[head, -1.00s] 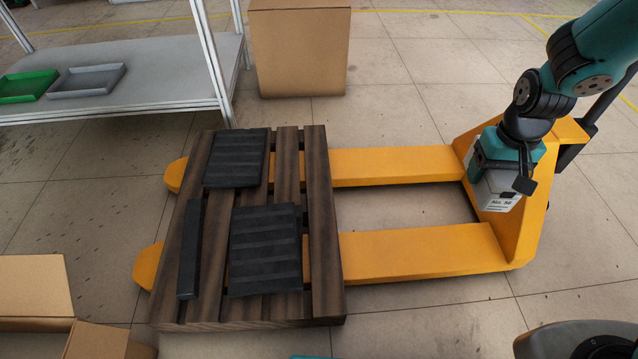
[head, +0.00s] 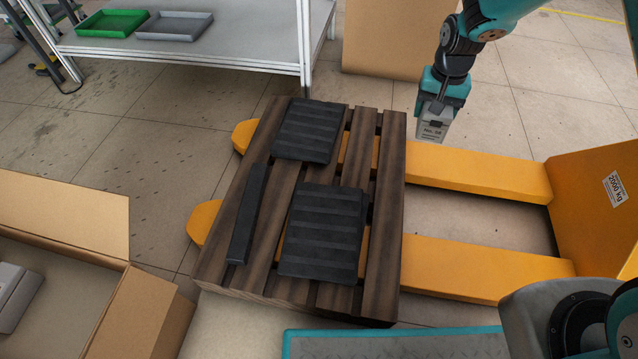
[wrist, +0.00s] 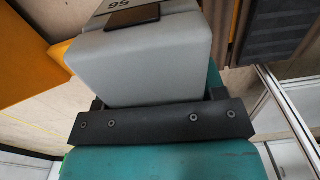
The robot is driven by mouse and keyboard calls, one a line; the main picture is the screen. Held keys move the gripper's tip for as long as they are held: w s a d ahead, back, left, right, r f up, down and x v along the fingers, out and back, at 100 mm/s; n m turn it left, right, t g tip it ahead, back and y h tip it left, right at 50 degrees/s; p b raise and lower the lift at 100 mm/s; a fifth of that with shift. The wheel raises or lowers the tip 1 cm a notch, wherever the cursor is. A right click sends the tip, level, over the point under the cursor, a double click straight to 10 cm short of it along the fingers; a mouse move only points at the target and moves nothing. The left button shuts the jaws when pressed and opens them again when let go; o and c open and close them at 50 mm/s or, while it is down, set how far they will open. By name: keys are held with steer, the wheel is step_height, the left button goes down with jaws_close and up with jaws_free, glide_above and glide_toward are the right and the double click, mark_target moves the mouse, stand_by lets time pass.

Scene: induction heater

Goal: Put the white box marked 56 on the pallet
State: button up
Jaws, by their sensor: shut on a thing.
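The white box marked 56 (head: 432,131) hangs in my gripper (head: 437,107), which is shut on it. In the head view it is above the floor, just right of the pallet's far right corner and near the far fork. The wrist view shows the box (wrist: 140,62) close up, light grey-white with a dark patch and the number 56 on its top edge. The wooden pallet (head: 388,230) rests across the yellow forks. Two black ribbed pads (head: 308,131) and a narrow black strip (head: 247,215) lie on it.
The yellow pallet jack (head: 485,270) extends right. A metal table (head: 230,60) with green (head: 112,22) and grey (head: 175,25) trays stands at the back. A brown carton (head: 395,40) is behind; an open carton (head: 145,315) holding a light grey item is front left.

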mark_target(378, 166)
steer(key=w+a+f+m+b, duration=0.4)
steer(key=w+a+f, duration=0.2)
steer(key=w+f, duration=0.3)
steer(key=f+b, duration=0.3)
steer(key=f, duration=0.3)
steer(key=f+b, duration=0.4)
steer(key=f, duration=0.3)
steer(key=f+b, duration=0.3)
steer(key=f, duration=0.3)
steer(key=shift+w+a+f+b, duration=0.15)
steer(key=shift+w+a+b, duration=0.05)
steer(key=shift+w+b, duration=0.15)
steer(key=shift+f, duration=0.25)
steer(key=o, duration=1.1)
steer(key=shift+r, duration=0.1)
